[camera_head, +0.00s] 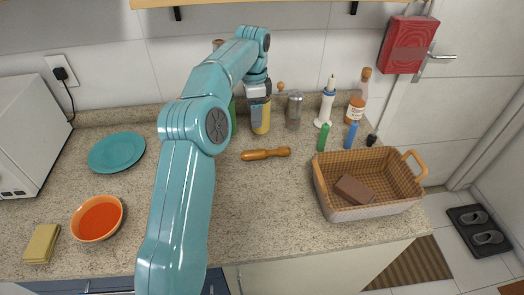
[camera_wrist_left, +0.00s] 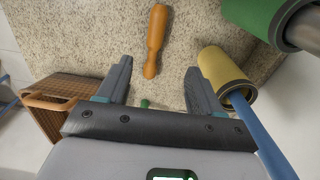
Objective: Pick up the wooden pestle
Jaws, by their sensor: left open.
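The wooden pestle (camera_head: 266,154) lies flat on the speckled counter, a little right of the middle in the head view. In the left wrist view the pestle (camera_wrist_left: 156,42) lies ahead of the gap between my fingers, its knobbed end nearest. My left gripper (camera_head: 259,112) is above the back part of the counter, behind the pestle. In the left wrist view my left gripper (camera_wrist_left: 158,68) is open, with nothing held between its two fingers. My right gripper is not in view.
A yellow cylinder (camera_wrist_left: 222,72) stands close beside one finger, with a green one (camera_wrist_left: 262,14) farther right. A glass jar (camera_head: 294,110), white bottle (camera_head: 325,107) and small green bottle (camera_head: 322,137) stand nearby. A wicker basket (camera_head: 371,211) is at right.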

